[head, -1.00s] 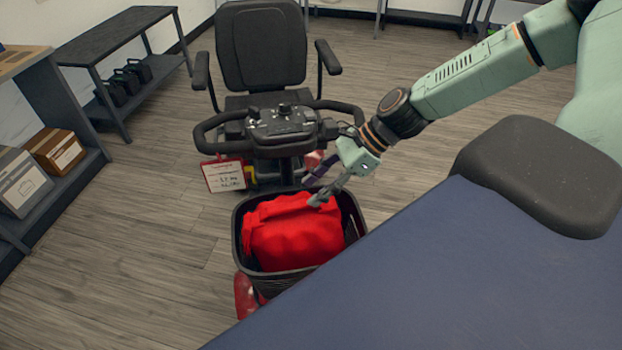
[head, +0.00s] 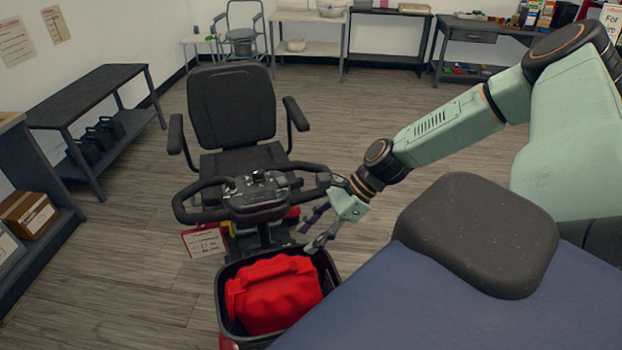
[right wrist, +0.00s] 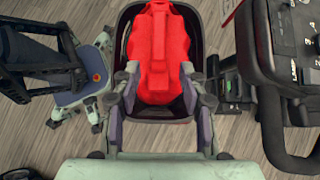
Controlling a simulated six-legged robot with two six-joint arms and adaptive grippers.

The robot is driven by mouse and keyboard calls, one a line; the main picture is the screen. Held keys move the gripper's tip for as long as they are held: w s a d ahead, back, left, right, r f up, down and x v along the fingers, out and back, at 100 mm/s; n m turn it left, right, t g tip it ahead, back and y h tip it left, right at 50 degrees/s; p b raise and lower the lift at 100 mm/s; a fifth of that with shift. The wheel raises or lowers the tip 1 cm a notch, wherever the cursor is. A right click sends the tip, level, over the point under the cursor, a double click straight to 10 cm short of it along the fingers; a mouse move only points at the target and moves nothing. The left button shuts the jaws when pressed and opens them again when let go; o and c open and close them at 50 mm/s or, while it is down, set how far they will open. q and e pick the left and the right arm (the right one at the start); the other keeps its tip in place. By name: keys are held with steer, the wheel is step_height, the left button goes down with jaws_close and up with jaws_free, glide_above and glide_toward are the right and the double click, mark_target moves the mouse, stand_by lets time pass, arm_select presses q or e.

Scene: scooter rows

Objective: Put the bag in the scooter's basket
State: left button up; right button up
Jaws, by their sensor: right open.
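The red bag (head: 275,294) lies inside the scooter's black basket (head: 326,272), with its top near the rim. The bag also shows in the right wrist view (right wrist: 160,50), inside the basket (right wrist: 122,35). The scooter (head: 255,195) stands behind the basket, with its black seat and handlebar facing me. My right gripper (head: 309,233) is open and empty above the basket's back right rim, apart from the bag in the head view. In the right wrist view its two fingers (right wrist: 160,75) are spread, with the bag beyond them. My left gripper is not in view.
A dark bench (head: 90,95) with black cases below stands at left, beside a shelf with cardboard boxes (head: 28,214). Tables line the back wall, with a commode chair (head: 240,35) there. A red-bordered tag (head: 204,241) hangs by the handlebar. Open floor lies left of the scooter.

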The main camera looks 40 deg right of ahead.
steer(key=s+a+f+n, duration=0.1)
steer(key=a+f+n+g+h, duration=0.1)
steer(key=n, duration=0.1)
steer(key=s+a+f+n+h, duration=0.1)
steer(key=a+n, duration=0.1)
steer(key=shift+s+f+g, duration=0.3)
steer(key=s+a+f+n+g+h, duration=0.1)
steer(key=s+a+f+n+h, duration=0.2)
steer(key=s+n, duration=0.5)
steer(key=s+a+f+n+g+h, duration=0.1)
steer(key=s+a+f+n+h, duration=0.2)
steer(key=s+n, duration=0.6)
steer(key=shift+s+a+f+n, duration=0.3)
steer(key=shift+s+a, duration=0.5)
steer(key=shift+a, duration=0.1)
steer(key=shift+d, duration=0.1)
